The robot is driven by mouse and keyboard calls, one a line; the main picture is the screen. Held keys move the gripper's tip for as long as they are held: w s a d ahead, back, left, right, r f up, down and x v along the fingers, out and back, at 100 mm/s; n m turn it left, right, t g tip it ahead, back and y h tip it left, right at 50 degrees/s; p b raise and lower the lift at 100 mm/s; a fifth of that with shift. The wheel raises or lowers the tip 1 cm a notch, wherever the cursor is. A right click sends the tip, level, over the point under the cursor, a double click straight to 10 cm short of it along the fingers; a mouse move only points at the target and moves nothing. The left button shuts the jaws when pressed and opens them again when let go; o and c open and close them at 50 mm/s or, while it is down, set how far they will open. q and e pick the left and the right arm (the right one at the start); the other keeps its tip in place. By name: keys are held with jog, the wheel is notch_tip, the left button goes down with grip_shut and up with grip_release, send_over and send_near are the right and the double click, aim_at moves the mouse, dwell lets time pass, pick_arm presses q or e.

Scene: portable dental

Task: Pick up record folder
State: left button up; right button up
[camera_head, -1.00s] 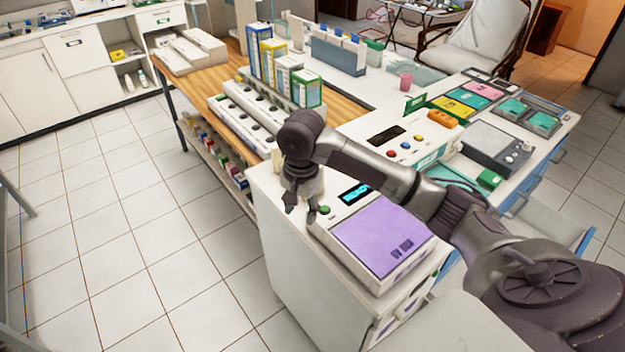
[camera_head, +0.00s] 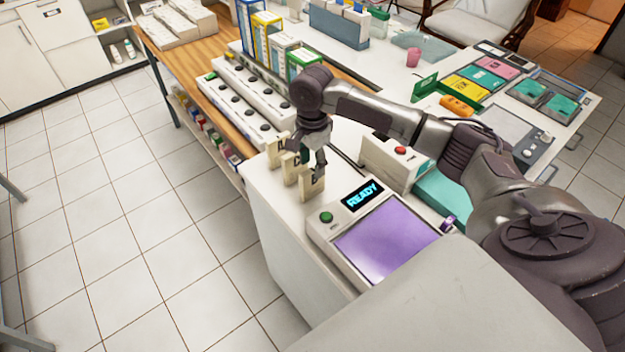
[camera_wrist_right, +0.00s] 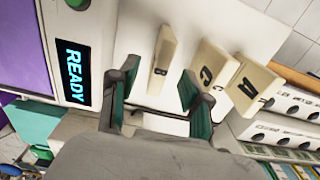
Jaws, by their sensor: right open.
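Three beige upright folders stand in a row on the white cabinet top. The one marked B (camera_wrist_right: 163,62) is nearest the device and shows in the head view (camera_head: 312,188). The one marked C (camera_wrist_right: 213,66) is in the middle, and the one marked A (camera_wrist_right: 252,88) is at the far end. My right gripper (camera_head: 312,160) is directly over the row. In the wrist view its open fingers (camera_wrist_right: 158,75) lie on either side of folder B, with nothing gripped. Whether they touch it I cannot tell. My left gripper is not in view.
A device with a purple panel (camera_head: 385,240) and a READY display (camera_head: 362,194) stands close beside folder B. Long white racks (camera_head: 240,105) lie behind the folders. A box with a red button (camera_head: 395,160) is under my right forearm.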

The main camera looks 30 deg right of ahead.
aim_at(313, 169)
notch_tip(313, 169, down, 3)
jog(key=shift+d+f+p, duration=0.1)
jog(key=shift+f+p, duration=0.05)
jog(key=shift+p, duration=0.5)
notch_tip(313, 169, down, 2)
jog(key=shift+f, duration=0.25)
jog(key=shift+w+f, duration=0.1)
jog(key=shift+f, duration=0.3)
jog(key=shift+c, duration=0.3)
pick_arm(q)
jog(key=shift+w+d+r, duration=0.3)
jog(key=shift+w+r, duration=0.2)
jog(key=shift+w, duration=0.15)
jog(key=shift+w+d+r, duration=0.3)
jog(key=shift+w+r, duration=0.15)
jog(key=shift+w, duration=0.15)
pick_arm(e)
grip_shut()
